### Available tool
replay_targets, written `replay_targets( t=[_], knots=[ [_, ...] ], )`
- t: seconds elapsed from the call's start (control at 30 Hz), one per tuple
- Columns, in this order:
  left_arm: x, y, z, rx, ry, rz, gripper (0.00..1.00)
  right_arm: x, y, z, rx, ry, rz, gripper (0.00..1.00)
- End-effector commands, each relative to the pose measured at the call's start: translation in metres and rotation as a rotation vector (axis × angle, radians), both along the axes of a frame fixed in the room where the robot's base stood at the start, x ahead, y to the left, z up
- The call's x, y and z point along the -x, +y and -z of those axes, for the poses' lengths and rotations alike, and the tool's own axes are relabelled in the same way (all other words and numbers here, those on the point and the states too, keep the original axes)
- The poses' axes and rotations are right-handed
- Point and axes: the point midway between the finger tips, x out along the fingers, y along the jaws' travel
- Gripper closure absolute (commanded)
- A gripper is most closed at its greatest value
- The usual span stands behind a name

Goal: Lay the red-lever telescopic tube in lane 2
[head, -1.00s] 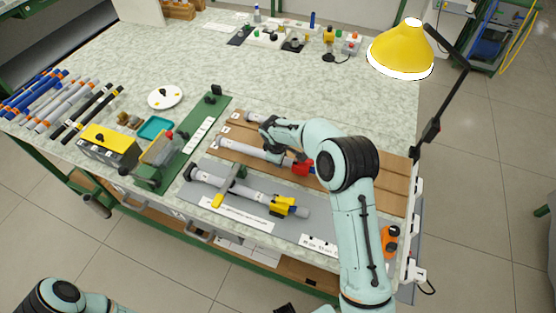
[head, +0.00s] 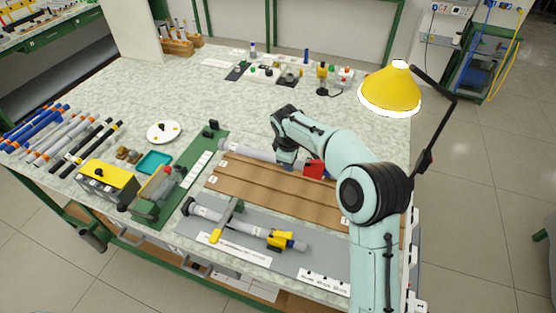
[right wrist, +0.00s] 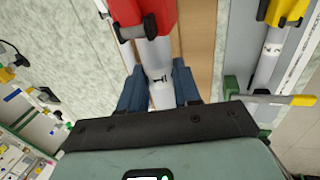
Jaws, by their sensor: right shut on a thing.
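The red-lever telescopic tube (head: 262,152) is a light grey tube with a red clamp (head: 314,168). My right gripper (head: 285,160) is shut on its shaft, left of the red clamp in the head view. In the right wrist view dark blue fingers (right wrist: 160,92) sit on both sides of the tube (right wrist: 155,62), close to the red clamp (right wrist: 148,18). The tube appears over the far side of the brown lane board (head: 255,185); its height is hard to tell. The lane labels (head: 213,180) are too small to read. My left gripper is out of view.
A yellow-clamp tube (head: 240,226) lies on a grey mat (head: 310,265) in front of the board. A green fixture (head: 165,190) stands left. Several rods (head: 60,135) lie at far left. A yellow lamp (head: 390,90) stands at the back right. The near lanes look clear.

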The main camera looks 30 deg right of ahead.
Motion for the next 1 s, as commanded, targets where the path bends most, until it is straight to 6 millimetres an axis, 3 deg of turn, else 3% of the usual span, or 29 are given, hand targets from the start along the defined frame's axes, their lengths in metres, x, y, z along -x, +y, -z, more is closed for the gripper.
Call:
replay_targets(
  t=[0.03, 0.2, 0.4, 1.0],
  knots=[
    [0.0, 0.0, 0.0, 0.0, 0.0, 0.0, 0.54, 0.007, -0.02, 0.015, 0.0, 0.008, 0.01, 0.85],
    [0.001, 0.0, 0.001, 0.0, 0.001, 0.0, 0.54, 0.025, -0.07, 0.054, -0.001, 0.005, 0.009, 0.85],
    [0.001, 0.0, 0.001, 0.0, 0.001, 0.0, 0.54, 0.042, -0.105, 0.079, 0.001, -0.003, 0.01, 0.85],
    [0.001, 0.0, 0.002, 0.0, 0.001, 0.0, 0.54, 0.046, -0.111, 0.088, 0.002, -0.005, 0.007, 0.85]
  ],
)
